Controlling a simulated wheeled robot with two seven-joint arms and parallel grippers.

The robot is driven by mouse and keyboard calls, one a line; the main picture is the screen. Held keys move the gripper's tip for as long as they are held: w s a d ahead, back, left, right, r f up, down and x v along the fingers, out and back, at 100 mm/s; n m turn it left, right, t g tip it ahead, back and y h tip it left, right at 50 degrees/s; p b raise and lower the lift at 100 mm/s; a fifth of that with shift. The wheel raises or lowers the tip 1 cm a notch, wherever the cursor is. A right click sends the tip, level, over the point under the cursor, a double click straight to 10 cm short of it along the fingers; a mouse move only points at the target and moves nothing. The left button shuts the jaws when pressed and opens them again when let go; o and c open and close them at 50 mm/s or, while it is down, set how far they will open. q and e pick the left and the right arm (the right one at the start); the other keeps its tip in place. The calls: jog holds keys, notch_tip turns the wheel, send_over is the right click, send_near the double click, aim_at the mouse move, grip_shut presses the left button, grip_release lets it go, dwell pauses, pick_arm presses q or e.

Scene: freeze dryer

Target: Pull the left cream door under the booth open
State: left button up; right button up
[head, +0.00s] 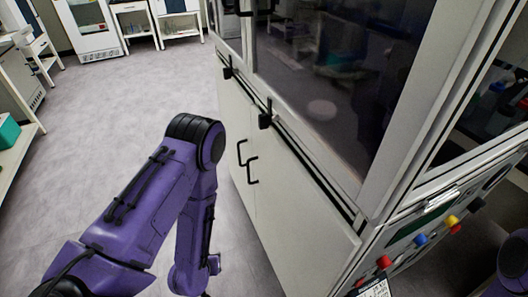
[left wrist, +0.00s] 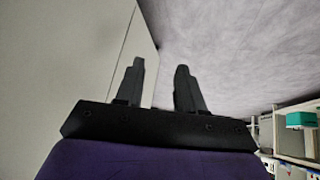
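The left cream door (head: 230,118) is under the booth in the head view, seen at a steep angle, and looks closed. Its black handle (head: 241,152) sits near the seam with the right cream door (head: 290,205), which has its own black handle (head: 252,171). My left arm hangs in front of and left of the doors; its gripper is not clearly visible there. In the left wrist view my left gripper (left wrist: 159,68) has its fingers apart and nothing between them. A cream panel (left wrist: 70,60) with a thin seam is beside it; no handle shows. My right gripper is out of view.
The glass-fronted booth (head: 330,80) stands above the doors. Black latches (head: 265,116) line its lower edge, and coloured knobs (head: 421,240) are on its near side. Open grey floor (head: 120,90) lies left of the doors. Shelving with a green box (head: 8,131) stands at far left.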

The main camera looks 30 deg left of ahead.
pick_arm(q)
jog(key=w+a+m+t+b, duration=0.1)
jog(key=w+a+t+b, duration=0.25)
jog(key=w, duration=0.85)
jog(key=w+a+r+m+t+h+b, duration=0.25)
jog(key=w+a+r+t, duration=0.2)
jog(key=w, duration=0.25)
jog(key=w+a+r+m+t+h+b, duration=0.2)
jog(key=w+a+r+m+t, duration=0.2)
jog(key=w+r, duration=0.2)
jog(key=w+d, duration=0.1)
jog(key=w, duration=0.9)
jog(key=shift+w+d+g, duration=0.25)
jog(key=shift+d+g, duration=0.05)
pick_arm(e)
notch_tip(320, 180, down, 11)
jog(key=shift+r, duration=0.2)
pick_arm(q)
jog(key=shift+h, duration=0.25)
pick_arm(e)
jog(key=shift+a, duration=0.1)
pick_arm(q)
grip_shut()
